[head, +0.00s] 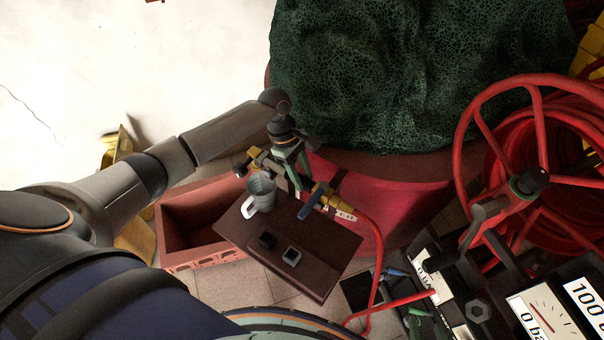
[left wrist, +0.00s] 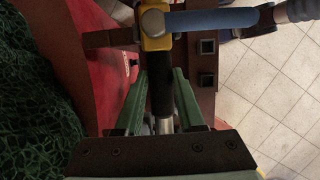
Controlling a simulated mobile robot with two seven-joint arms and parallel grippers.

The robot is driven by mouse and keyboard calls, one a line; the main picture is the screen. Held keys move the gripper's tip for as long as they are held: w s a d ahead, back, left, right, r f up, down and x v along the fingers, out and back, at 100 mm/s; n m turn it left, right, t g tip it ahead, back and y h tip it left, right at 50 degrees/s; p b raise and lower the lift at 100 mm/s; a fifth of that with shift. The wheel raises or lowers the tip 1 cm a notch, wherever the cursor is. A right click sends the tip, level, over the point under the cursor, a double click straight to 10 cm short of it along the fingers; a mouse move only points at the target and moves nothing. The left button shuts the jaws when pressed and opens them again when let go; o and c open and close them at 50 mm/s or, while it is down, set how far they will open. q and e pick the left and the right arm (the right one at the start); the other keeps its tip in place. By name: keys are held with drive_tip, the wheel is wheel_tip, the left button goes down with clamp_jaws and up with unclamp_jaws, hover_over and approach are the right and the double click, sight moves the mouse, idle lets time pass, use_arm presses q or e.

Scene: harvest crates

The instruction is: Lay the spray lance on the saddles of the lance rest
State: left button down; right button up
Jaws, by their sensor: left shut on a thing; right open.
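My left gripper (head: 294,172) is shut on the spray lance, gripping its dark shaft (left wrist: 161,88) between green fingers. The lance has a yellow valve body (head: 322,194), a blue lever (head: 312,202) and a red hose trailing from its right end. Green finger-like parts at the bottom right look like my right gripper (head: 420,322), open and partly hidden.
A grey metal mug (head: 262,190) and two small dark square blocks (head: 291,256) are on the brown stand. A red crate (head: 185,262) is to the left. A net-covered red bin (head: 400,170) stands behind. A red hose reel (head: 462,150) and gauge panel (head: 545,320) crowd the right.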

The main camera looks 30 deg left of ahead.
use_arm(q)
drive_tip(key=shift+f+p, duration=0.25)
drive_tip(key=shift+p, duration=0.1)
idle(0.5)
drive_tip(key=shift+c, duration=2.2)
unclamp_jaws()
drive_tip(key=shift+f, duration=0.1)
drive_tip(key=v, duration=1.2)
drive_tip(key=shift+r+p, duration=0.35)
